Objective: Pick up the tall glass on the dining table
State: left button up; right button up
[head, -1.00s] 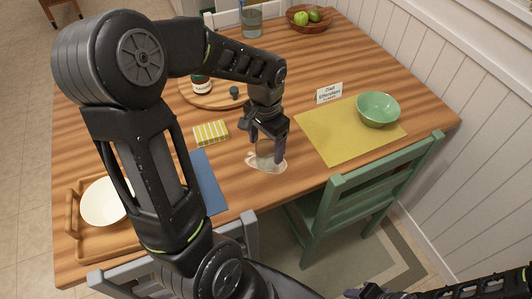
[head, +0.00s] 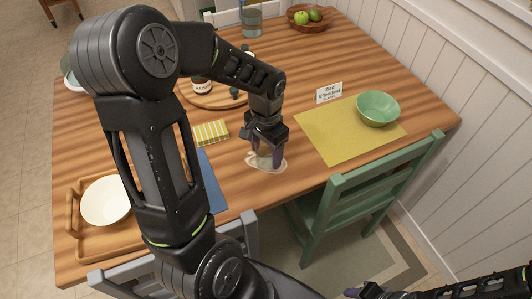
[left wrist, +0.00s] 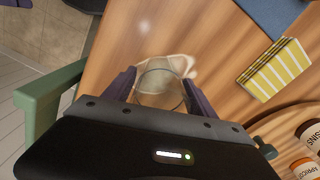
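The tall glass (head: 265,158) is clear and hard to see. It stands on the wooden dining table (head: 330,65) near the front edge, with a pale light patch around its foot. My left gripper (head: 266,155) points down over it, with its dark purple fingers on either side. In the left wrist view the round outline of the glass (left wrist: 161,88) lies between the two fingers, close to both. The gripper looks open; whether a finger touches the glass is unclear. My right gripper (head: 368,292) shows only partly at the bottom edge.
A yellow striped box (head: 211,132) and a blue mat (head: 208,185) lie left of the glass. A yellow placemat (head: 345,140) with a green bowl (head: 378,108) is to the right. A green chair (head: 365,185) stands at the front edge. A round board (head: 215,98) holds jars.

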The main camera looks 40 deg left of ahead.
pick_arm(q)
jog(key=c, duration=1.4)
jog(key=shift+o, duration=0.2)
jog(key=shift+r, duration=0.1)
notch_tip(320, 180, up, 10)
